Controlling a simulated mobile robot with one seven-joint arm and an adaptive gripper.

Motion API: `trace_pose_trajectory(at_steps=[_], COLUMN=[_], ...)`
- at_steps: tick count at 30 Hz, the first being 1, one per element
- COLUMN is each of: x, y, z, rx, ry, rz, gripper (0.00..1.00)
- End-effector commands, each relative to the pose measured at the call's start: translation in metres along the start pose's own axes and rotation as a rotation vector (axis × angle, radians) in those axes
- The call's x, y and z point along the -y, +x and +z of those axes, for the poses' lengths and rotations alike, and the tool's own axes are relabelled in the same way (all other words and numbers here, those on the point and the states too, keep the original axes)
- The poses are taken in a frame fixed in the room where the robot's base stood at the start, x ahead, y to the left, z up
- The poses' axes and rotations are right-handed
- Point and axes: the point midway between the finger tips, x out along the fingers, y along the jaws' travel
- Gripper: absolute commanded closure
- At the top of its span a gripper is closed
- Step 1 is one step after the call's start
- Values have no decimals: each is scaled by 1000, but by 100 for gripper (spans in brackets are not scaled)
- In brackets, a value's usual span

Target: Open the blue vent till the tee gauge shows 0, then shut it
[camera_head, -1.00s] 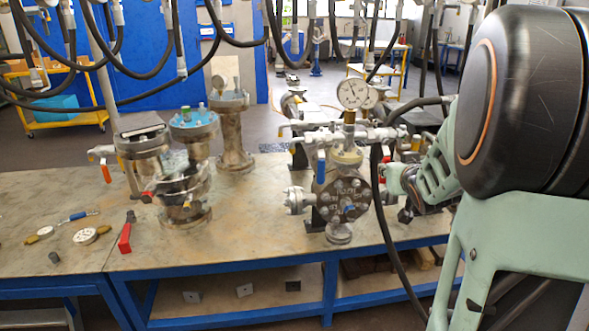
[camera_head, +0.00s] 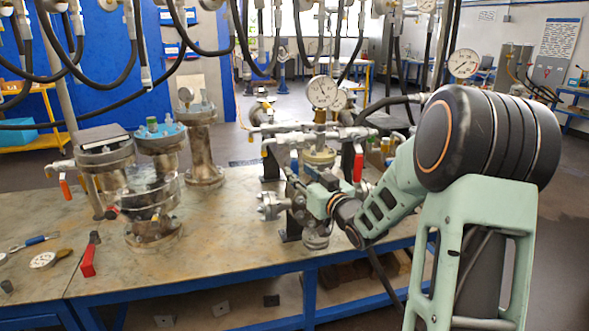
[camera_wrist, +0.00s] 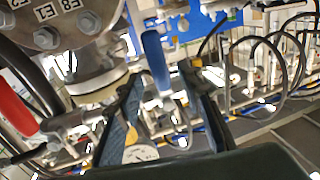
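The blue vent handle (camera_wrist: 156,58) shows in the wrist view, beyond and between the tips of my gripper (camera_wrist: 161,78). The gripper's two fingers are spread apart with nothing held, and I see no clear contact with the handle. In the head view the blue handle (camera_head: 294,163) stands upright at the left of the flanged vessel's top fittings, and my wrist is close in front of that vessel. The gauge (camera_head: 322,91) stands on top of the fittings. Its needle leans up and left, off its lower rest side; the numbers are too small to read.
A red-handled valve (camera_head: 358,166) sits right of the gauge stem; a red handle (camera_wrist: 15,108) shows at left in the wrist view. Other flanged vessels (camera_head: 151,206) stand left on the bench (camera_head: 215,255). Hoses hang above. A loose gauge (camera_head: 43,260) lies far left.

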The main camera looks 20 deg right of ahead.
Motion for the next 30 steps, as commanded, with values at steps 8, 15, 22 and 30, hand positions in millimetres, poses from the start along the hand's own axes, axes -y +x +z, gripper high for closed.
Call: trace_pose_trajectory(at_steps=[8,15,22,30], x=[0,0,0,0], y=[34,39,38,38], z=[1,0,0,0], rx=[1,1,1,1], ry=[1,0,0,0], rz=[-1,1,1,1], gripper=[66,66,78,100])
